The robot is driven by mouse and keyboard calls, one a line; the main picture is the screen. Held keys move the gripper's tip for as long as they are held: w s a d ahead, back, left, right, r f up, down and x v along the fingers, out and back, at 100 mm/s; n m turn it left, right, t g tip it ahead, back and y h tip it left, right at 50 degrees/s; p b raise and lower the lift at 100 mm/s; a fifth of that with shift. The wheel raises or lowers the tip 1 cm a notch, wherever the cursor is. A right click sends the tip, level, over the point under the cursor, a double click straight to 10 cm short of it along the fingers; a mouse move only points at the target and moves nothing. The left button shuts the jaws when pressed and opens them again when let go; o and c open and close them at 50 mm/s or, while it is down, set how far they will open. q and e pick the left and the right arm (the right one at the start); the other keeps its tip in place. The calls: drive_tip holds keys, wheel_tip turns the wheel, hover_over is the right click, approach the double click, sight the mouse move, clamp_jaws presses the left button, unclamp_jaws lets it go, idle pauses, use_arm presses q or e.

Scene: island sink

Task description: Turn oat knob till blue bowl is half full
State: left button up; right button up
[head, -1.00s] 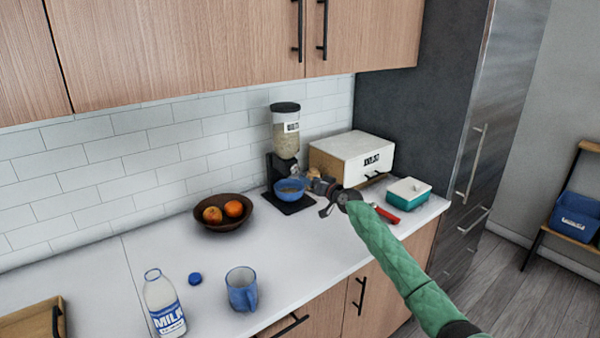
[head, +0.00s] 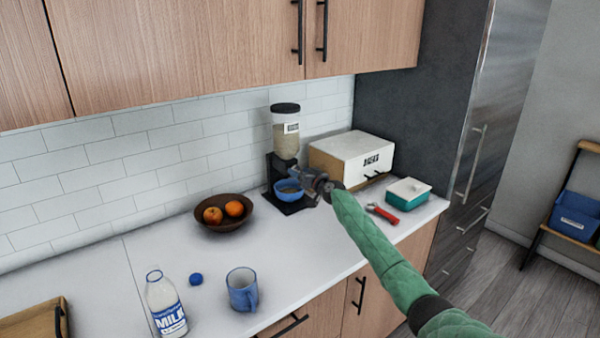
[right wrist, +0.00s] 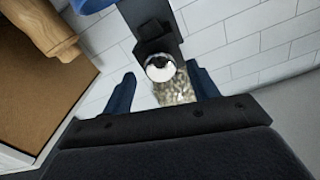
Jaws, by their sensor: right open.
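The oat dispenser (head: 286,138) stands at the back of the counter, with a clear hopper of oats above a black stand. The blue bowl (head: 287,191) sits on its base under the outlet. Something brownish shows inside the bowl, but its level is hard to tell. My right gripper (head: 306,181) is in front of the dispenser, just right of the bowl. In the right wrist view its open fingers are either side of the round, shiny oat knob (right wrist: 160,68); whether they touch it is unclear. Oats (right wrist: 175,90) show behind the knob. My left gripper is not in view.
A white-fronted box (head: 355,155) stands close right of the dispenser. A teal container (head: 407,194) and a red-handled tool (head: 382,213) lie nearer. A fruit bowl (head: 222,225), mug (head: 242,290), blue cap (head: 196,279) and milk bottle (head: 165,305) are to the left.

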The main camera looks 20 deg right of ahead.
drive_tip(key=shift+w, duration=0.2)
drive_tip(key=shift+a, duration=0.1)
drive_tip(key=c, duration=1)
drive_tip(key=shift+f, duration=0.1)
